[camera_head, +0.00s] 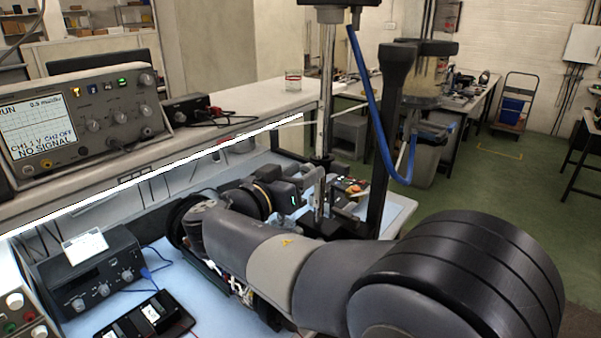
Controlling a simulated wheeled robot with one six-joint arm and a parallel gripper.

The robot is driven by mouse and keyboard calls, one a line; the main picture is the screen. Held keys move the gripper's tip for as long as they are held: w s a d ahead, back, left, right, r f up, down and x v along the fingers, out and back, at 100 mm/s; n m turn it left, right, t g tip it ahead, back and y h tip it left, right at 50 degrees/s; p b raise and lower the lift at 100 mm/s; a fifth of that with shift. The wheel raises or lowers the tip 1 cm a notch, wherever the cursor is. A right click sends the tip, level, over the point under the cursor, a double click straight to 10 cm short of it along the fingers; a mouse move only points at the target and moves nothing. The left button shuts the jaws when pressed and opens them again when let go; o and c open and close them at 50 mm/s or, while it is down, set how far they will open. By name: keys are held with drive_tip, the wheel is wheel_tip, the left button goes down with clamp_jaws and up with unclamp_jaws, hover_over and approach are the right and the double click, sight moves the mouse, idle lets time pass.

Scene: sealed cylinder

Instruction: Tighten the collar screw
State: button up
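My arm reaches in from the lower right across the bench. My gripper (318,190) is near the foot of an upright metal rod (328,85), with its grey fingers pointing right. The fingers are small and partly overlap the dark fittings there, so I cannot tell whether they are open or touching anything. A dark collar-like fitting (321,163) sits low on the rod. I cannot make out a collar screw. A clear cylindrical vessel (425,82) shows to the right of a black post (384,140).
A blue hose (365,85) hangs from the top fitting and curves down past the black post. An oscilloscope (85,115) stands on the shelf at left. A power unit (90,275) and a black device (145,318) occupy the left bench.

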drive_tip(key=c, duration=0.9)
